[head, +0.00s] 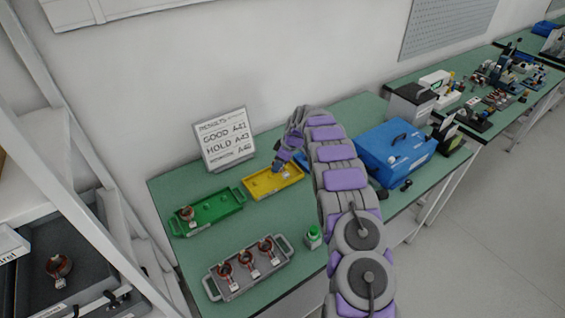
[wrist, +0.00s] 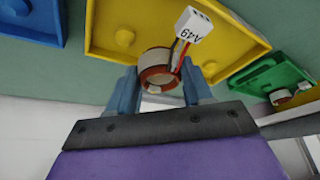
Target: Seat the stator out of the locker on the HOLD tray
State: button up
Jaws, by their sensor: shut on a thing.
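My gripper (head: 279,167) is over the yellow tray (head: 262,189) on the green bench. In the wrist view my gripper (wrist: 163,88) is shut on a stator (wrist: 157,70), a copper and pale ring with red and white leads. Its white tag (wrist: 194,25) appears upside down and seems to read A49. The stator is at the yellow tray (wrist: 240,38), which has round raised bosses. I cannot tell whether it touches the tray or is over a boss.
A sign (head: 225,139) lists GOOD, HOLD and a third line. A green tray (head: 210,213) holds one stator; a grey tray (head: 249,268) holds several. A green-capped bottle (head: 313,237) and blue case (head: 396,152) stand nearby. Another stator (head: 58,265) lies in the locker at left.

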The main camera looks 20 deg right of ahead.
jog(key=a, duration=0.2)
jog(key=shift+a, duration=0.3)
jog(key=shift+d+f, duration=0.3)
jog(key=shift+d, duration=0.65)
jog(key=shift+a, duration=1.5)
jog(key=shift+a+f, duration=0.1)
jog(key=shift+a, duration=0.15)
jog(key=shift+d+f, duration=0.25)
jog(key=shift+d, duration=0.3)
jog(key=shift+a, duration=1.25)
jog(key=shift+d+f, duration=0.1)
jog(key=shift+d, duration=0.6)
jog(key=shift+f, duration=0.1)
